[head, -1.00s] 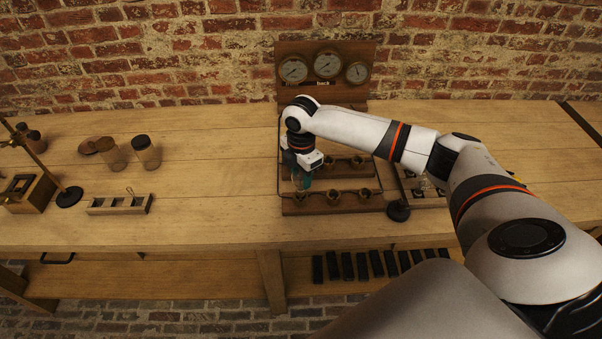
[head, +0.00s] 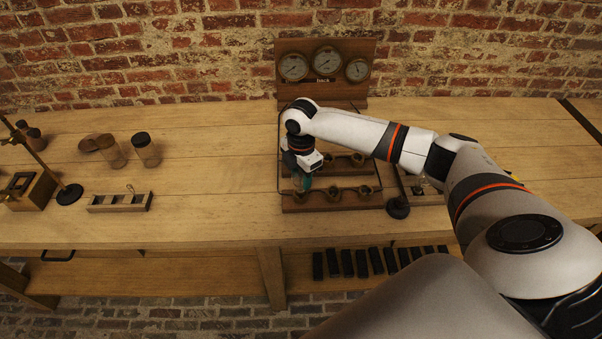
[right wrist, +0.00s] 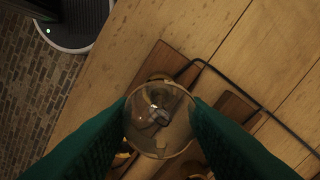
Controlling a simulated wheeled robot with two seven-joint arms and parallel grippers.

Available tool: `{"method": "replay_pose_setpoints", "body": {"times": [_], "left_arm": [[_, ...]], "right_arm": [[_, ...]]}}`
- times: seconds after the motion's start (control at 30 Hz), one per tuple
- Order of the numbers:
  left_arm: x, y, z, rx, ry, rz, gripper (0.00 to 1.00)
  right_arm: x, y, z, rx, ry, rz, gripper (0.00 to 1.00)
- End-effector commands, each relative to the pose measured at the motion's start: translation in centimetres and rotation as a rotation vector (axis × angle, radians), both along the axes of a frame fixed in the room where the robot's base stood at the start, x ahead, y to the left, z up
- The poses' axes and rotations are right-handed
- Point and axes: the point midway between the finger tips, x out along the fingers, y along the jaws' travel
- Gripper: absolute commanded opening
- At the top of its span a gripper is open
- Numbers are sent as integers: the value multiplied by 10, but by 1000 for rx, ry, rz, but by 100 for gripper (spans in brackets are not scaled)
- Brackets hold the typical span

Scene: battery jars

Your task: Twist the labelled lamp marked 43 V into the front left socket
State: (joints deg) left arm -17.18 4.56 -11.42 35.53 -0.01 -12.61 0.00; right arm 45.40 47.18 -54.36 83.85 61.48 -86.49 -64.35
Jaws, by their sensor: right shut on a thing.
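My right gripper (head: 303,181) is shut on a clear glass lamp (right wrist: 160,120), which sits between its green fingers in the right wrist view. No marking on the lamp is readable. The gripper is over the left end of the front wooden strip (head: 345,207), at the front left socket (head: 301,197). Fingers and lamp hide part of that socket. I cannot tell whether the lamp's base is inside it. The front middle socket (head: 333,194) and front right socket (head: 365,192) look empty. My left gripper is not in view.
A back strip with sockets (head: 357,160) lies behind the front one, with a bent dark rod around the rack. A three-dial panel (head: 325,90) stands behind. A small holder (head: 120,202), jars (head: 145,150) and a stand (head: 69,195) are at left, with bare bench between.

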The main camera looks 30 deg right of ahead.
Motion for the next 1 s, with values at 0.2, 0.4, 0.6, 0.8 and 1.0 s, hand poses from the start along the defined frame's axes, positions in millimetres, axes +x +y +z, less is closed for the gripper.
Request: {"method": "replay_pose_setpoints", "body": {"times": [0.2, 0.4, 0.6, 0.8, 1.0], "left_arm": [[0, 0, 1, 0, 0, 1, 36], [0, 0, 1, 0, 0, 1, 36], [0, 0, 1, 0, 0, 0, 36], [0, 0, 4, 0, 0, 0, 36], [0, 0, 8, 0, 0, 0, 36]], "right_arm": [[0, 0, -6, 0, 0, -1, 13], [0, 0, -8, 1, 0, 0, 13], [0, 0, -8, 1, 0, 0, 13], [0, 0, -8, 1, 1, 1, 13], [0, 1, -9, 1, 1, 1, 13]]}}
